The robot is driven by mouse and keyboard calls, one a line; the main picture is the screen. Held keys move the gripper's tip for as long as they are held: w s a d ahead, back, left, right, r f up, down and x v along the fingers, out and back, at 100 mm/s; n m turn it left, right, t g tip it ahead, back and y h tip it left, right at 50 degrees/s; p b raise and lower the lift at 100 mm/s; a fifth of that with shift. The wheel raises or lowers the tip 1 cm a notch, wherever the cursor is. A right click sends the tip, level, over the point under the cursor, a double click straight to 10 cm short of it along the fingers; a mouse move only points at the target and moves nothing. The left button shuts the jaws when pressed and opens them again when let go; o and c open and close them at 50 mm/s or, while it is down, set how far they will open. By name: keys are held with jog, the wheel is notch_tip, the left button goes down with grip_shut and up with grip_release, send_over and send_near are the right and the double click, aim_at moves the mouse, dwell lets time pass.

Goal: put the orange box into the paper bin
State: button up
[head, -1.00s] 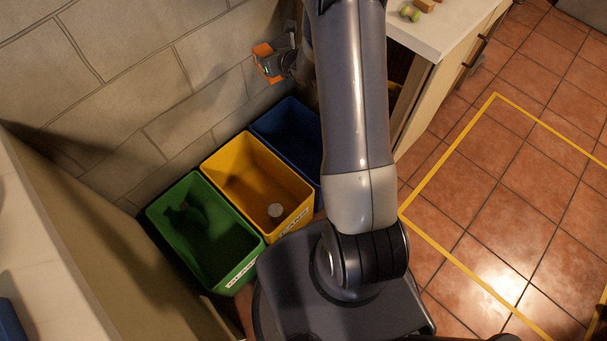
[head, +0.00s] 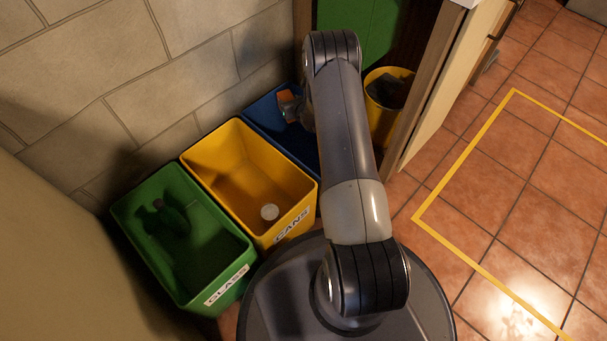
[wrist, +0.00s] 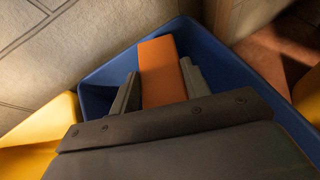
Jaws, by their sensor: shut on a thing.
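The orange box (wrist: 162,72) is between the two fingers of my gripper (wrist: 160,88) in the wrist view, and the gripper is shut on it. In the head view my gripper (head: 290,100) shows small, with a bit of orange, over the blue bin (head: 262,112). The blue bin also shows in the wrist view (wrist: 215,62), with its rim around the box. Its label is not visible, and my arm hides part of it in the head view. How far the box is above or below the rim is hard to tell.
The yellow bin (head: 225,150) marked CANS, with a round light can inside, stands beside the blue one. The green bin (head: 150,200) marked GLASS holds a dark bottle shape. A round yellow bin (head: 383,125) stands right of my arm. A stone wall (head: 130,65) rises behind.

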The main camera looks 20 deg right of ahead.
jog(key=f, duration=0.2)
jog(key=f+b, duration=0.1)
jog(key=f, duration=0.1)
jog(key=d+f+b, duration=0.1)
jog(key=f, duration=0.2)
jog(key=shift+w, duration=0.15)
notch_tip(320, 180, down, 10)
jog(key=b, duration=0.4)
jog(key=shift+r+b, duration=0.25)
jog(key=shift+b, duration=0.05)
jog(key=shift+f, duration=0.2)
jog(key=shift+f, duration=0.45)
jog(key=o, duration=1)
jog(key=shift+c, duration=0.2)
